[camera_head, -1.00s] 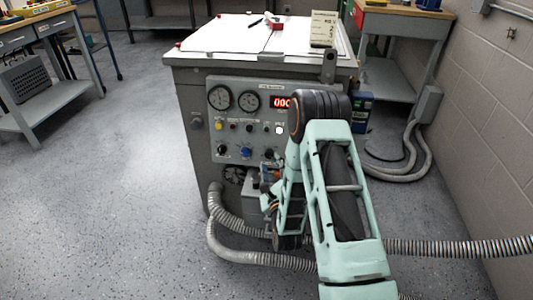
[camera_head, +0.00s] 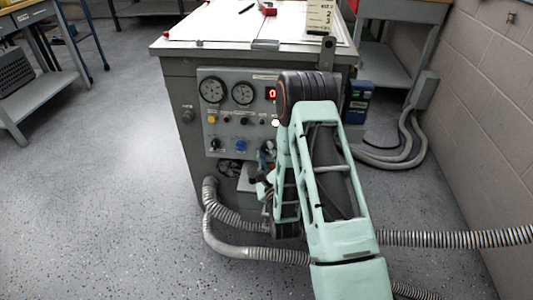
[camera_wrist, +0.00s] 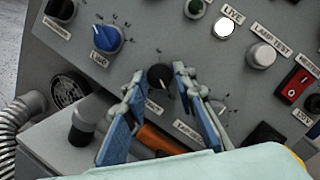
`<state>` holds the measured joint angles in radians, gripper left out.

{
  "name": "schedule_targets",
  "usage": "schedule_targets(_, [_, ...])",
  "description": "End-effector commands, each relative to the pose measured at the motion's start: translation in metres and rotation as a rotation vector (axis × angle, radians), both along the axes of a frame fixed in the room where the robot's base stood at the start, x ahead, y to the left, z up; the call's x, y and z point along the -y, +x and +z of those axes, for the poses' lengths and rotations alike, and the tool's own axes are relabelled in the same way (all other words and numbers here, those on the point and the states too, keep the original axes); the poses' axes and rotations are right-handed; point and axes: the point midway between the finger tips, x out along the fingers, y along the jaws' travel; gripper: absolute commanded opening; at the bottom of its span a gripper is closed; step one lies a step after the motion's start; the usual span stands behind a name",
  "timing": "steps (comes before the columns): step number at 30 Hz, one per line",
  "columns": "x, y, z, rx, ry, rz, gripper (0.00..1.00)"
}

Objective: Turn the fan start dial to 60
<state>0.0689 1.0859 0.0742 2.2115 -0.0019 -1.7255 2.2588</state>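The grey control panel (camera_head: 228,138) is on the front of the cabinet. In the wrist view a small black dial (camera_wrist: 160,76) with a white pointer lies between my fingertips. The label below it is partly covered and only its end shows, so I cannot confirm that it is the fan start dial. My gripper (camera_wrist: 157,84) is open, with one blue-padded finger on each side of this dial. I cannot tell whether the fingers touch it. In the head view my arm hides this part of the panel.
A blue knob (camera_wrist: 107,39) is left of the dial. A lit LIVE lamp (camera_wrist: 224,28), a white lamp-test button (camera_wrist: 262,56) and a red rocker switch (camera_wrist: 294,87) are to the right. An orange part (camera_wrist: 160,140) is below. Corrugated hoses (camera_head: 250,252) run beside the cabinet.

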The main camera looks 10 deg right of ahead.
Motion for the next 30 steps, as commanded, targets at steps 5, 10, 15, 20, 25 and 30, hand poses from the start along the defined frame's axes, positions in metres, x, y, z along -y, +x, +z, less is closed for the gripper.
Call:
schedule_targets(5, [0.0000, 0.0001, 0.0000, 0.000, 0.000, 0.000, 0.03])
schedule_targets(10, [0.0001, 0.0002, 0.0002, -0.001, -0.003, 0.001, 0.00])
schedule_targets(15, [0.0005, 0.0003, 0.0010, -0.010, -0.033, 0.005, 0.00])
schedule_targets(20, [0.0007, 0.0004, 0.0022, -0.034, -0.105, 0.019, 0.00])
schedule_targets(25, [0.0011, 0.0009, 0.0045, -0.072, -0.228, 0.041, 0.00])
schedule_targets(30, [0.0018, 0.0009, 0.0060, -0.121, -0.377, 0.067, 0.00])
